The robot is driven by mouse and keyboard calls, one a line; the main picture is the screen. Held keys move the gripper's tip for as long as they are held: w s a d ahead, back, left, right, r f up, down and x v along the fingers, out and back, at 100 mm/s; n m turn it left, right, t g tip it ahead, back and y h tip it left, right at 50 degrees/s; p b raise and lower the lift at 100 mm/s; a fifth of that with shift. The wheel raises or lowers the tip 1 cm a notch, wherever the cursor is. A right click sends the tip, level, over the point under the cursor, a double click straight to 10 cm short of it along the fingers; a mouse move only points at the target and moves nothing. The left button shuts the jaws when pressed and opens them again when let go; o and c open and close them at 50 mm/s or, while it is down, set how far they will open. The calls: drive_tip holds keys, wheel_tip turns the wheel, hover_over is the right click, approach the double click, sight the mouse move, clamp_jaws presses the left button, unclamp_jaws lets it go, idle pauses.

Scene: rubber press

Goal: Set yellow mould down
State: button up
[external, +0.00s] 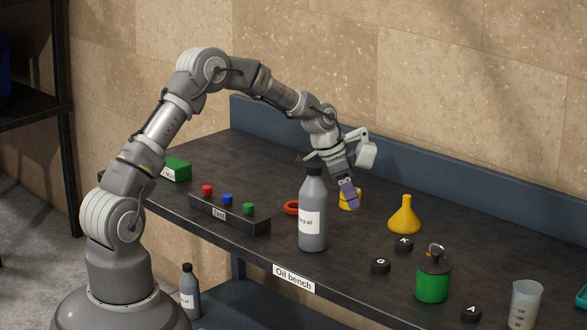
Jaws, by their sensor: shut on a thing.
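The yellow mould (344,204) is a small yellow piece at the middle of the bench, behind and right of the tall grey bottle. My gripper (350,194) points down with its purple-toned fingers shut on the mould. The fingers cover much of the mould from this side. The mould is low, close to the bench top; I cannot tell whether it touches it.
A tall grey bottle (313,228) stands just left of my gripper, with a red-orange ring (291,208) behind it. A yellow funnel (405,217), black lettered pieces (380,266) and a green can (433,284) stand right. A black rack (233,219) with coloured caps is left.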

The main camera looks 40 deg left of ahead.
wheel_tip(320, 180, up, 3)
drive_tip(key=shift+r+p, duration=0.15)
drive_tip(key=shift+p, duration=0.2)
drive_tip(key=w+a+n+y+p, duration=0.1)
drive_tip(key=a+n, duration=0.2)
drive_tip(key=a, duration=0.6)
drive_tip(key=w+a+n+t+y, duration=0.1)
drive_tip(key=w+a+n, duration=0.1)
drive_tip(key=a, duration=0.6)
drive_tip(key=shift+a+f+n+p, duration=0.2)
drive_tip(key=shift+a+n+p, duration=0.15)
drive_tip(key=shift+n, duration=0.25)
drive_tip(key=s+a+n+y, duration=0.1)
drive_tip(key=a+n, duration=0.1)
drive_tip(key=a, duration=0.5)
drive_tip(key=s+a+n+y+p, duration=0.1)
drive_tip(key=a+n, duration=0.1)
drive_tip(key=a, duration=0.5)
drive_tip(key=s+a+n+y, duration=0.1)
drive_tip(key=a+n, duration=0.2)
drive_tip(key=a, duration=0.4)
drive_tip(key=shift+a+r+t, duration=0.25)
drive_tip(key=shift+t, duration=0.15)
drive_tip(key=shift+y, duration=0.3)
drive_tip(key=f+b, duration=0.1)
drive_tip(key=f, duration=0.5)
drive_tip(key=f+b, duration=0.1)
drive_tip(key=f, duration=0.3)
drive_tip(key=shift+s+a+f+b, duration=0.1)
drive_tip(key=shift+a+b, duration=0.25)
